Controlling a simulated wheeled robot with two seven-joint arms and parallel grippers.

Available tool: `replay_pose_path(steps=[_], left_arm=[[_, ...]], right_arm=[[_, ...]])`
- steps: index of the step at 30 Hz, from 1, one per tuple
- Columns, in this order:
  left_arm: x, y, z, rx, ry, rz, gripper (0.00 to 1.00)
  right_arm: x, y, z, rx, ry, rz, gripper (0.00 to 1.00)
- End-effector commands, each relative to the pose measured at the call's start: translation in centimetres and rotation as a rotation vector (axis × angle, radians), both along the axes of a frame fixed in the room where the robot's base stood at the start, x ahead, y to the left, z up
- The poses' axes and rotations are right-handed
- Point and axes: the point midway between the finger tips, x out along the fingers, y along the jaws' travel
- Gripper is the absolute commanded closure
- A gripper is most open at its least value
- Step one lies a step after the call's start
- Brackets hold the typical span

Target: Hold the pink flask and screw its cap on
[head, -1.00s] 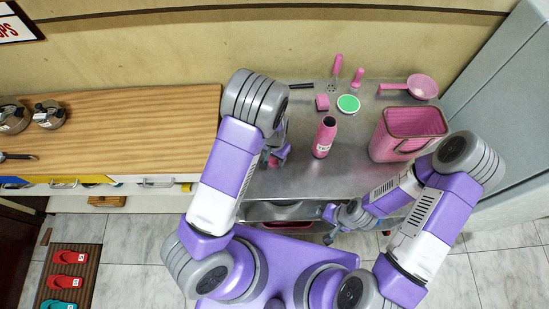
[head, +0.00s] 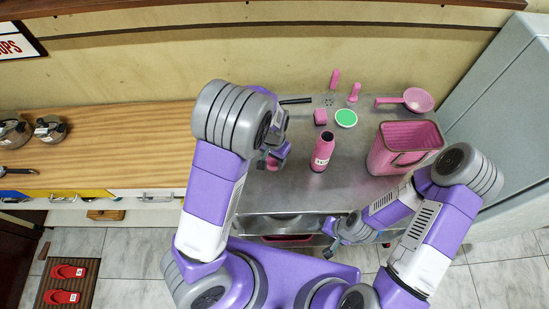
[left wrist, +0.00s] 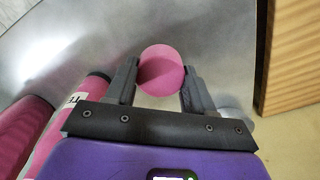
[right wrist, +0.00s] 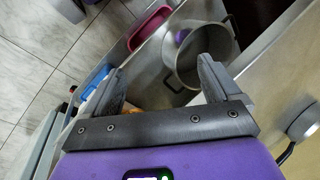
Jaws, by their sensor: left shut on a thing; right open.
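The pink flask (head: 322,153) stands upright on the metal table, with a dark open top and a white label. It also shows in the left wrist view (left wrist: 75,115), left of the gripper. My left gripper (left wrist: 161,85) is shut on the round pink cap (left wrist: 160,68). In the head view, my left gripper (head: 275,157) is left of the flask and apart from it, and the cap is partly hidden by the fingers. My right gripper (right wrist: 160,88) is open and empty. In the head view, my right gripper (head: 330,238) is low at the table's front edge.
A pink basket (head: 385,160) stands right of the flask on the metal table (head: 290,195). A metal pot (right wrist: 195,65) is below, near my right gripper.

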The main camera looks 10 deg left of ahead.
Motion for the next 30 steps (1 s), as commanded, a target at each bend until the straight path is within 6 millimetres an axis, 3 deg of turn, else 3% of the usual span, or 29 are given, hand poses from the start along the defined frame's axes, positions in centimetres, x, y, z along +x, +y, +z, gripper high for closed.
replay_pose_path(steps=[4,15,27,30], left_arm=[[-0.2,0.7,-0.8,0.002,-0.002,0.034,0.76],[-1.8,5.0,-4.3,0.002,-0.002,0.269,0.76],[-2.2,5.6,-4.2,-0.001,-0.001,0.311,0.76],[-2.2,5.6,-4.2,-0.001,-0.001,0.311,0.76]], right_arm=[[0.0,0.0,-1.2,0.000,0.000,0.000,0.10],[0.0,0.0,-7.3,0.000,0.000,0.000,0.10],[0.0,0.0,-7.6,0.000,0.000,0.000,0.10],[0.0,0.0,-7.6,0.000,0.000,0.000,0.25]])
